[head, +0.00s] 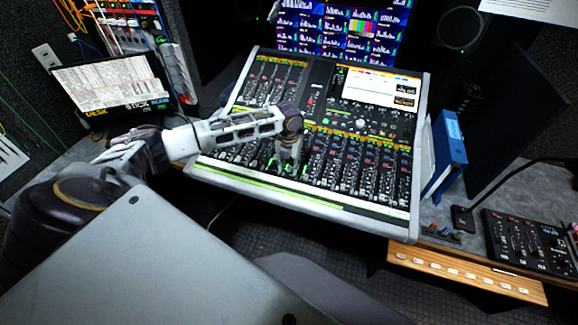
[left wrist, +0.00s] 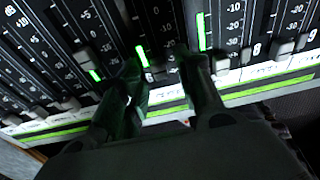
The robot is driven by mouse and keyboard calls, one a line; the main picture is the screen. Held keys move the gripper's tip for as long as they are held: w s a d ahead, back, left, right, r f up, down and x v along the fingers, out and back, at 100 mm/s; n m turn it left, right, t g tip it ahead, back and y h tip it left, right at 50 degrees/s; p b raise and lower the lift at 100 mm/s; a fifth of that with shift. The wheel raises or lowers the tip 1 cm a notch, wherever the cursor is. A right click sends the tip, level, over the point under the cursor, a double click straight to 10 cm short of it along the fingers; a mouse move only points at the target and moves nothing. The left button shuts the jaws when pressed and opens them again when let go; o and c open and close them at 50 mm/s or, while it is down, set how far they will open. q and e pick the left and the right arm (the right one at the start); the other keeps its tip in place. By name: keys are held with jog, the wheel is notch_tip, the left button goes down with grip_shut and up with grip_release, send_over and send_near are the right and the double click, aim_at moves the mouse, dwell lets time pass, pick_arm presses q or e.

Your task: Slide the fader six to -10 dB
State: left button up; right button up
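The mixing console (head: 204,170) stands tilted on the desk, with rows of faders along its front. My left gripper (head: 288,168) reaches down over the front fader bank, left of its middle. In the left wrist view my left gripper (left wrist: 163,78) has its two fingers apart, straddling a fader strip near its lower end. The fingers hide the low part of that strip, and I cannot make out a cap between them. To the right are a fader cap (left wrist: 222,63) and another cap (left wrist: 284,47) near the numbers 8 and 9. My right gripper is not in view.
A laptop-like screen (head: 112,83) stands left of the console, and a blue binder (head: 449,150) stands right of it. A smaller control panel (head: 528,240) lies at the far right. Monitors (head: 345,30) rise behind the console.

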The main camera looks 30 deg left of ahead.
pick_arm(q)
jog(key=shift+f, duration=0.4)
grip_shut()
